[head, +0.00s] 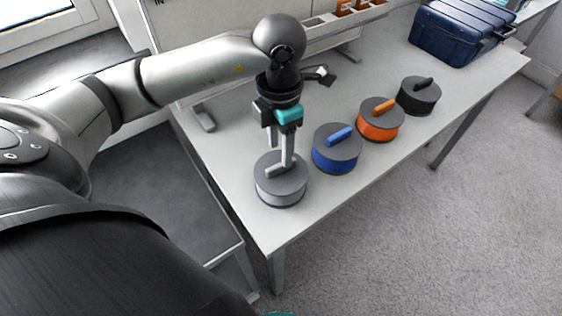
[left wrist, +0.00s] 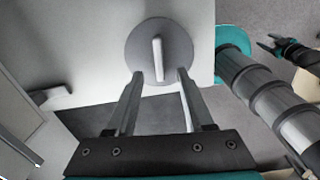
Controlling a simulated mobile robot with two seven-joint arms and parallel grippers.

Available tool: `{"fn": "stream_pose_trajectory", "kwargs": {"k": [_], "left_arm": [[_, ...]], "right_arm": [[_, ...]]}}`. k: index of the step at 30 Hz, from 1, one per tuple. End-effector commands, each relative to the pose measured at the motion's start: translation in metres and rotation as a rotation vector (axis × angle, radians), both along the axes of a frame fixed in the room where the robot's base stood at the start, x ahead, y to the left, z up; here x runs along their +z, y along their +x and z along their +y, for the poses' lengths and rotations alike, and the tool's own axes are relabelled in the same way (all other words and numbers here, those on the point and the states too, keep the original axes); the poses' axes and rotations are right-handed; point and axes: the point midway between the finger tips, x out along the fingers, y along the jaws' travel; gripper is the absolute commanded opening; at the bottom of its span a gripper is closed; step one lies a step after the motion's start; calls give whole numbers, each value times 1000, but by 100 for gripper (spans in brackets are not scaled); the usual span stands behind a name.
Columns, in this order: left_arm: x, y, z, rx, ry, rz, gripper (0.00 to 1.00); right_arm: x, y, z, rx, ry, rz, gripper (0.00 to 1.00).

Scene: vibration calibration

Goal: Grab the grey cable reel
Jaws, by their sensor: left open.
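The grey cable reel (head: 281,194) is a round drum with a dark grey top and a light bar handle, standing on the table near its front left corner. My left gripper (head: 281,168) is open and points down at the reel's handle. In the left wrist view the reel (left wrist: 137,45) is seen from above. Its handle (left wrist: 157,60) lies roughly between the fingertips of the left gripper (left wrist: 160,76). I cannot tell if the fingers touch it. A dark forked part, seemingly my right gripper (left wrist: 272,44), shows small at the right of that view; its jaw state is unclear.
A blue reel (head: 336,155), an orange reel (head: 380,125) and a black reel (head: 418,101) stand in a row along the table (head: 245,214) to the right. A dark blue case (head: 452,39) and a rack (head: 330,36) stand behind.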

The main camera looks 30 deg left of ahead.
Motion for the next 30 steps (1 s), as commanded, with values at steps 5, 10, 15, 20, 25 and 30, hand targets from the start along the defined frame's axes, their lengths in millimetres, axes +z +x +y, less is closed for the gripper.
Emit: {"fn": "stream_pose_trajectory", "kwargs": {"k": [5,10,15,20,25,30], "left_arm": [[-19,0,0,0,0,4,52],[-44,2,-1,0,-1,3,52],[-53,3,0,-2,1,0,52],[-53,3,0,-2,1,0,52],[-52,3,0,-2,1,0,36],[-52,3,0,-1,1,0,16]], "right_arm": [[-3,1,0,0,0,-2,60],[-8,1,1,0,0,-2,60],[-9,1,1,0,1,-2,60],[-9,1,0,0,1,-1,60],[-9,0,0,0,0,-1,60],[-9,0,0,-1,0,0,60]]}}
